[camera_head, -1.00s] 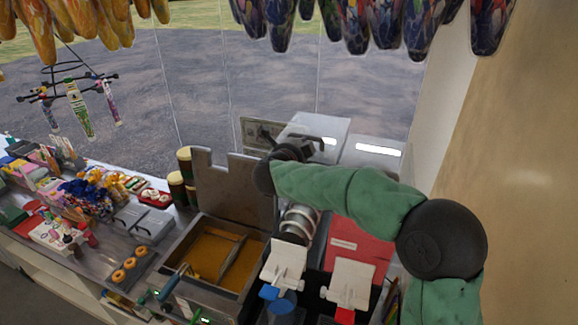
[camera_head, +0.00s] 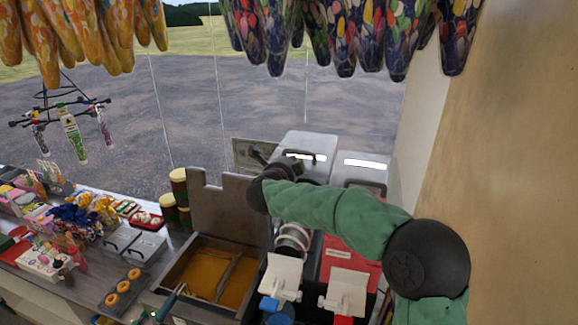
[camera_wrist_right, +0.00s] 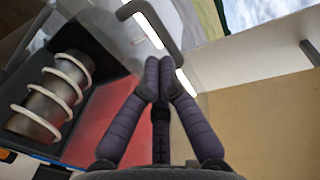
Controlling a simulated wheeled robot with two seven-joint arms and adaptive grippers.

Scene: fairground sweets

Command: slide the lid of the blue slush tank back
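The slush machine stands at the right of the counter in the head view. Its left tank has a cylinder with pale coils (camera_head: 292,238) and a tap with a blue part (camera_head: 270,303). The grey lid (camera_head: 318,143) with a dark bar handle (camera_head: 299,153) lies at its top back. My right gripper shows best in the wrist view (camera_wrist_right: 160,75); its two dark fingers come together at the tips, with nothing visible between them. A bar handle (camera_wrist_right: 152,28) is just beyond the tips; whether they touch it is unclear. My left gripper is out of view.
The red tank (camera_head: 348,260) is on the right, with its own lid (camera_head: 366,172). A fryer with brown oil (camera_head: 205,272) and an upright metal plate (camera_head: 225,215) stand to the left. Wrapped sweets (camera_head: 375,40) hang above.

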